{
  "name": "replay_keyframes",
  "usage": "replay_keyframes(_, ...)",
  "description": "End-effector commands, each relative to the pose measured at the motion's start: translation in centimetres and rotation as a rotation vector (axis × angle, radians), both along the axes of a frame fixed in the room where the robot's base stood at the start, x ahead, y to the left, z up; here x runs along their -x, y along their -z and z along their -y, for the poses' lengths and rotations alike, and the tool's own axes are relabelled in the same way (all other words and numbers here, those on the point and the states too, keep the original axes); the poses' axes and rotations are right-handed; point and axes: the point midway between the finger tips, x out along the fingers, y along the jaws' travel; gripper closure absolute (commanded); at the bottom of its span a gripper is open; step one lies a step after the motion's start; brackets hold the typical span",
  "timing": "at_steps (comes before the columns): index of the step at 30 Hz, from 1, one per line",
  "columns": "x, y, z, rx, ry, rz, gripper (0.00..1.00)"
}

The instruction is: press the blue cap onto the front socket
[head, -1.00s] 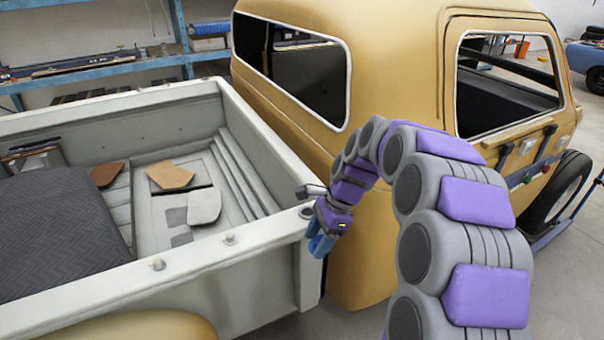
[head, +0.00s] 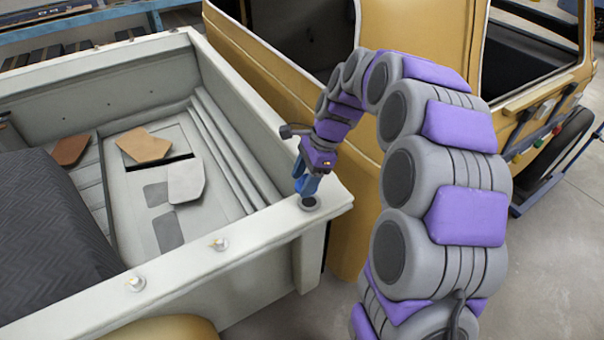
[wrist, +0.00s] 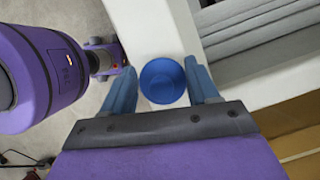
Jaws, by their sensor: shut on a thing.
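My gripper (head: 307,186) has blue fingers that point down over the corner of the pale truck-bed rail, close to the cab. In the wrist view, the round blue cap (wrist: 163,81) sits between the two fingers, and my gripper (wrist: 160,68) is shut on it. The front socket (head: 309,203) shows as a dark ring on the rail top, right below the fingertips. In the head view I cannot tell the cap from the blue fingers, nor whether it touches the socket. In the wrist view the cap hides whatever is under it.
The pale bed rail (head: 180,262) carries two small pegs (head: 219,244) (head: 135,283) left of the socket. The tan cab (head: 405,40) stands close behind the gripper. The bed holds a dark quilted pad (head: 45,245) and several loose panels (head: 143,146). Above the rail it is clear.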

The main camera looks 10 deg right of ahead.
Motion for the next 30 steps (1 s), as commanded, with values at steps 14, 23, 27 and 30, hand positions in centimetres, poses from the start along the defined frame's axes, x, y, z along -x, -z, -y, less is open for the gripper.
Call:
replay_keyframes(14, -0.1, 4.2, -0.1, 0.001, 0.001, -0.003, 0.7)
replay_keyframes(23, -0.1, 5.4, 0.0, 0.001, 0.001, 0.001, 0.7)
replay_keyframes(27, -0.1, 5.4, 0.2, -0.001, 0.001, 0.0, 0.7)
replay_keyframes(30, -0.1, 5.4, 0.2, -0.001, 0.001, 0.0, 0.7)
